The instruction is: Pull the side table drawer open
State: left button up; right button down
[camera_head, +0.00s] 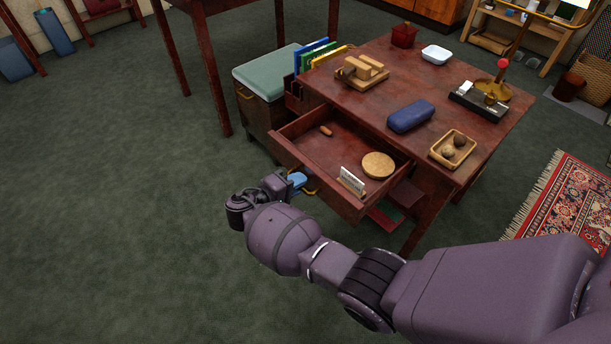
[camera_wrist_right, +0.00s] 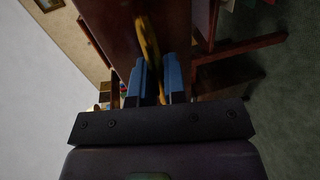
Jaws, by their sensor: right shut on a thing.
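The side table (camera_head: 385,75) is dark reddish wood, and its drawer (camera_head: 318,179) stands pulled out toward my arm, showing its inside. In the drawer lie a round cork-coloured disc (camera_head: 378,165), a small brown piece (camera_head: 326,131) and a white card in a holder (camera_head: 351,181). My right gripper (camera_head: 297,181) is at the drawer front, its blue fingers shut on the brass handle (camera_head: 311,190). In the right wrist view the handle (camera_wrist_right: 150,50) passes between the two blue fingers (camera_wrist_right: 159,80). My left gripper is in neither view.
On the tabletop are a blue case (camera_head: 410,116), a tray with round objects (camera_head: 453,149), a wooden block stand (camera_head: 362,72) and a brass lamp (camera_head: 495,88). A green-topped cabinet (camera_head: 267,72) stands left of the table. Open carpet (camera_head: 120,190) lies to the left.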

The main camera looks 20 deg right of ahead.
jog(key=shift+s+a, duration=0.15)
jog(key=shift+a, duration=0.15)
jog(key=c, duration=1.2)
grip_release()
pick_arm(q)
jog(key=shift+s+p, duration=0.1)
jog(key=shift+p, duration=0.3)
pick_arm(e)
jog(key=v, duration=1.1)
jog(key=shift+d, duration=0.1)
